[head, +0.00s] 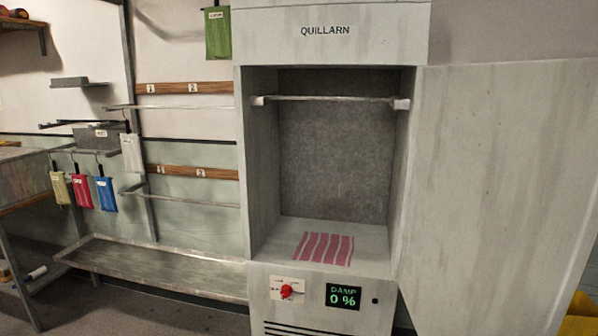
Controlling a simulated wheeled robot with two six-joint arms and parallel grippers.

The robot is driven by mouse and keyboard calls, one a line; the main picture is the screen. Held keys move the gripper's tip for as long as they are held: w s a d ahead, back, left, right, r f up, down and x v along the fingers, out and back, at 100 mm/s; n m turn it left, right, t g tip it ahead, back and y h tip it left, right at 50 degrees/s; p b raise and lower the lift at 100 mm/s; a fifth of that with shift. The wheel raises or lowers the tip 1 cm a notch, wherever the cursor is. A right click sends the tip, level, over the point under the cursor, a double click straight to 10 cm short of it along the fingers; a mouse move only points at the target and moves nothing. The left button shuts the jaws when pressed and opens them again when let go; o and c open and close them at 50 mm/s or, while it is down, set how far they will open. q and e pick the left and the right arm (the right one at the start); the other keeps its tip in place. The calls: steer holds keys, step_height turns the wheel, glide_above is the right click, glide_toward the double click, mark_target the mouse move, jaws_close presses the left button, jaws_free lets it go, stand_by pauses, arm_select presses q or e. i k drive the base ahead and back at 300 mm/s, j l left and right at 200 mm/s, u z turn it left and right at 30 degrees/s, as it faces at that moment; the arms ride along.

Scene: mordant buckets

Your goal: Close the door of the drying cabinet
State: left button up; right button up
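The drying cabinet (331,17) stands in the middle of the head view, grey and marked QUILLARN. Its door (495,180) is swung wide open to the right, and its inner or outer face fills much of the right side. Inside, a bare rail (330,98) runs across near the top. A pink and white striped cloth (324,248) lies flat on the cabinet floor. Below are a red knob (286,291) and a display (343,297) reading DAMP 0 %. Neither of my grippers shows in this view.
A low metal shelf (150,265) runs along the wall left of the cabinet. A green pouch (217,35) hangs at the top. Something yellow (580,318) shows at the lower right, behind the door.

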mark_target(501, 230)
steer(key=i+l+u, duration=0.2)
steer(key=l, duration=0.7)
steer(key=i+l+u, duration=0.15)
steer(key=l, duration=0.75)
steer(key=l+u, duration=0.2)
steer(key=l, duration=0.7)
